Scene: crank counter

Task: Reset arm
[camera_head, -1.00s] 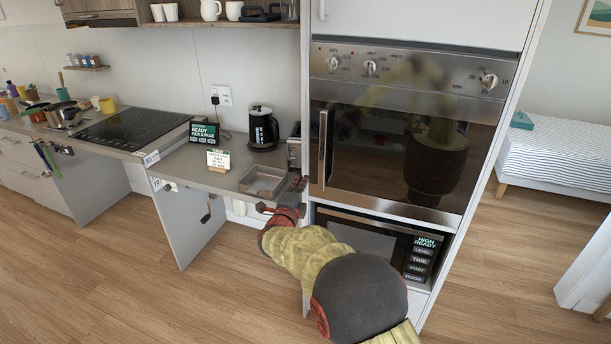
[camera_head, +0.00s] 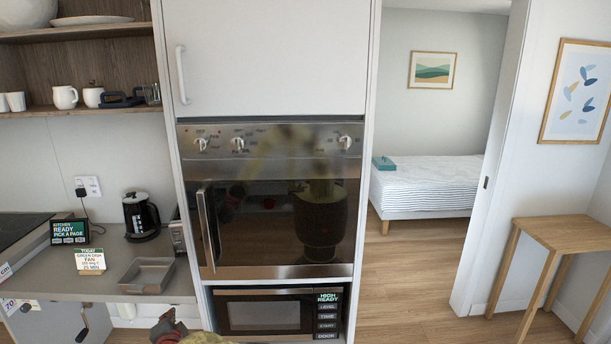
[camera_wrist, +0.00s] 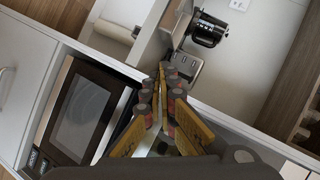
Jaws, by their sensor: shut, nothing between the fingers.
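My gripper (camera_head: 168,326) shows at the bottom edge of the head view, in front of the counter and left of the microwave. Only its red and dark end and a bit of the yellowish arm show there. In the wrist view my gripper (camera_wrist: 169,70) has its fingers together with nothing held. The fingers point toward the counter area with the toaster and kettle behind them. Most of my arm is out of the head view.
The counter (camera_head: 105,275) holds a grey tray (camera_head: 147,276), a sign card (camera_head: 88,262), a black kettle (camera_head: 141,217) and a toaster (camera_head: 178,236). The oven (camera_head: 275,215) and microwave (camera_head: 265,312) stand right of it. Open floor (camera_head: 415,275) lies farther right.

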